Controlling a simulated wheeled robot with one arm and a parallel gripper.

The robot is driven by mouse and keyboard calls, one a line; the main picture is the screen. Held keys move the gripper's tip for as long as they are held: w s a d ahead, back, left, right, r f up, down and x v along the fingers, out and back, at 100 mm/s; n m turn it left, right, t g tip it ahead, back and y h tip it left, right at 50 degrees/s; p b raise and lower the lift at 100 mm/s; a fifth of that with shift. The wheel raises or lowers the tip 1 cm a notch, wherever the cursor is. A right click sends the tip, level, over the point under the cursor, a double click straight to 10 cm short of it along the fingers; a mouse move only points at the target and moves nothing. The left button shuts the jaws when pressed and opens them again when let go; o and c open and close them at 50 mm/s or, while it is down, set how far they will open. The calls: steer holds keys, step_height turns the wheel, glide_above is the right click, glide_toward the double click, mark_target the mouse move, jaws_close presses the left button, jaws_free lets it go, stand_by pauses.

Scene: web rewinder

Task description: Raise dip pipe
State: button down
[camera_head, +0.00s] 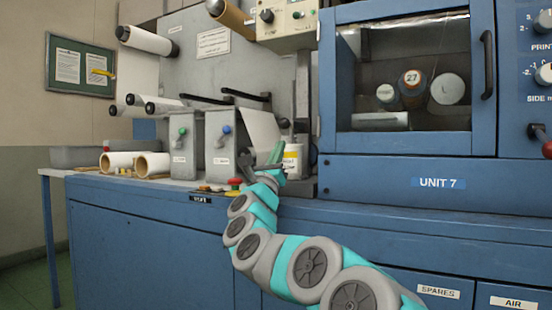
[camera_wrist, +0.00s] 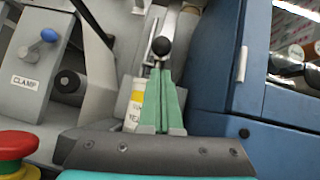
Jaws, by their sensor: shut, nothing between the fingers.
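My gripper (camera_wrist: 162,72) has two green fingers pressed together, with nothing between them. In the wrist view a round black knob (camera_wrist: 161,46) shows just beyond the fingertips; I cannot tell whether they touch. Thin grey metal parts (camera_wrist: 152,58) run up beside the knob. A white container with a yellow label (camera_wrist: 136,108) stands behind and left of the fingers, partly hidden by them. In the head view my gripper (camera_head: 277,150) is in front of the same white container (camera_head: 293,158). I cannot clearly make out which part is the dip pipe.
A grey box marked CLAMP with a blue knob (camera_wrist: 48,36) is left of my gripper. A red button (camera_wrist: 16,146) is at lower left. The blue cabinet wall (camera_wrist: 212,60) rises close on the right.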

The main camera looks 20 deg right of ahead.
steer(key=shift+x, duration=2.15)
step_height(320, 180, up, 18)
steer(key=p, duration=0.7)
steer(key=shift+s, duration=0.2)
steer(key=shift+a, duration=0.1)
